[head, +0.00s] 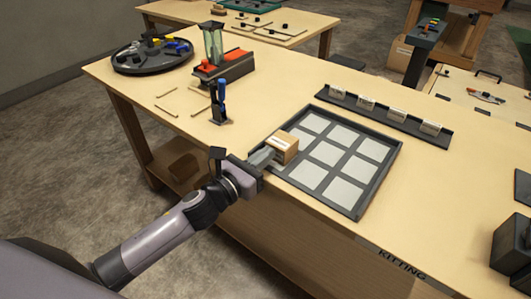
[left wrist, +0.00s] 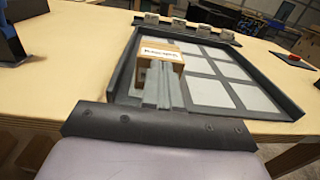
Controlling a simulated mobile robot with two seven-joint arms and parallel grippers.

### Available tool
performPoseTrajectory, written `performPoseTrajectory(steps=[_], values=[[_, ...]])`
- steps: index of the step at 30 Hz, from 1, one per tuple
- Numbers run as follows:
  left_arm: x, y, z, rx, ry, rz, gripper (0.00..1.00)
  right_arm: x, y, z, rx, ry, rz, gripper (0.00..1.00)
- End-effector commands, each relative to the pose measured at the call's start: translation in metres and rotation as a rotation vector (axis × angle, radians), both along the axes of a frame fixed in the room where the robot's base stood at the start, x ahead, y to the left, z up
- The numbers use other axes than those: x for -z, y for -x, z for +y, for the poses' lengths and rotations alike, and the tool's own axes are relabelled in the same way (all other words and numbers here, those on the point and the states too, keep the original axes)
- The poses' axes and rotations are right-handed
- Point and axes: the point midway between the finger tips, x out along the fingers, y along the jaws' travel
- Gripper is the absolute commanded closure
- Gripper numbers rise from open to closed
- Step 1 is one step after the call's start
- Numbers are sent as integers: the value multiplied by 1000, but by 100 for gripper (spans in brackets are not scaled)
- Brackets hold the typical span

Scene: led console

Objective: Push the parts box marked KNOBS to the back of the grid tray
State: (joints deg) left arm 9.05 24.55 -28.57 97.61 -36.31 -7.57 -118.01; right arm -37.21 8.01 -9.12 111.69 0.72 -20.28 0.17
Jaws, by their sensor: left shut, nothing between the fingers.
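A small cardboard box (head: 284,146) with a white label sits in the left column of the dark grid tray (head: 374,181), toward its near end. The label's writing is too small to read with certainty. The box also shows in the left wrist view (left wrist: 160,50), just beyond the fingertips. My left gripper (head: 264,157) is shut and empty, its fingers over the tray's near left part, with the tips at the near face of the box. In the left wrist view the shut fingers (left wrist: 162,84) hide the box's lower part. My right gripper is not in view.
A dark rail (head: 385,115) with several labelled blocks stands behind the tray. A blue-and-black upright tool (head: 218,103), a red-and-grey device (head: 224,68) and a round dark tray (head: 152,56) stand to the left. Pale pads behind the box look clear.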

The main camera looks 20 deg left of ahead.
Motion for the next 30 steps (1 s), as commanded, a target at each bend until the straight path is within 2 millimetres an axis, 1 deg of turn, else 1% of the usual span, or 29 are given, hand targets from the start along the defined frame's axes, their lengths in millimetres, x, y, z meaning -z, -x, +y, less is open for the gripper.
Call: performPoseTrajectory(steps=[3, 14, 17, 24, 30], values=[[0, -5, -2, 0, 0, -1, 100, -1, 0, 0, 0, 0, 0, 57], [0, -6, -3, 1, 0, 0, 100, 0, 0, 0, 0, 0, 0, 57], [0, -12, -5, 1, 1, -2, 100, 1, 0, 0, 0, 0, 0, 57], [0, -35, -15, 1, 1, -2, 100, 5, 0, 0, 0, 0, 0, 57], [0, -39, -16, 1, 0, 0, 100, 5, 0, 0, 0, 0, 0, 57]])
